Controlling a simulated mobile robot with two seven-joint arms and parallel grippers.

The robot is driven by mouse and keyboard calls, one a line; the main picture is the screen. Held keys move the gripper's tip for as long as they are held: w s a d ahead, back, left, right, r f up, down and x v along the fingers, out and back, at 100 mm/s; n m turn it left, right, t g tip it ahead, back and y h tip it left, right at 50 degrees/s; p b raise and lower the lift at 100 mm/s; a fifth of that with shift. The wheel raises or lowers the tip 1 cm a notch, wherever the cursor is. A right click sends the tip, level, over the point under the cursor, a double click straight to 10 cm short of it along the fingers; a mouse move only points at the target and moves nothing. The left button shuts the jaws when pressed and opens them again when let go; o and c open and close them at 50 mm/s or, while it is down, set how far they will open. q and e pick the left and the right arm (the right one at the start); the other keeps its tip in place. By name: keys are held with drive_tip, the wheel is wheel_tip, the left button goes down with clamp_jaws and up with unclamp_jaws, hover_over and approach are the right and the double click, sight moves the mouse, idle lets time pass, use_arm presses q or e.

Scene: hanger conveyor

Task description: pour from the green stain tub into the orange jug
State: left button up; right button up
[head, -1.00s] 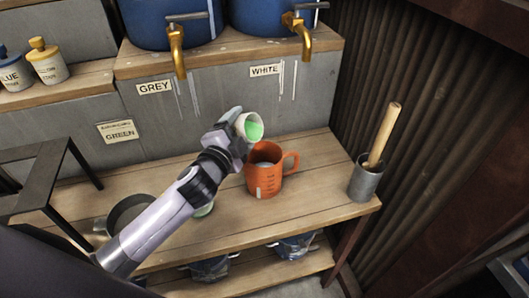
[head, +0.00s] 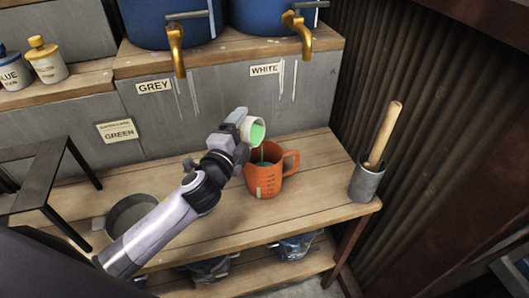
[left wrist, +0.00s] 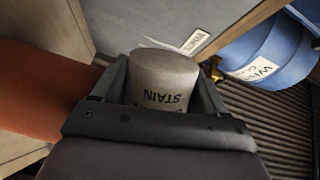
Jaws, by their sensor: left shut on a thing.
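My left gripper (head: 240,124) is shut on the green stain tub (head: 257,129), a pale tub with green liquid at its mouth. The tub is tipped toward the right, above the orange jug (head: 264,184). A thin green stream runs from its lip down into the jug. The jug stands upright on the bench, handle to the right, with marks on its side. In the left wrist view the tub (left wrist: 160,68) sits between both fingers with "STAIN" readable upside down, and the orange jug (left wrist: 45,95) fills the left side. My right gripper is not in view.
A grey cup with a wooden-handled tool (head: 366,181) stands at the bench's right end. Brass taps (head: 176,52) of blue barrels hang above the back. A dark round ring or pan (head: 130,213) lies left. Bench (head: 315,200) space right of the jug is clear.

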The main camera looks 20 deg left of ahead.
use_arm(q)
drive_tip(key=shift+f+m, duration=0.15)
drive_tip(key=shift+m, duration=0.15)
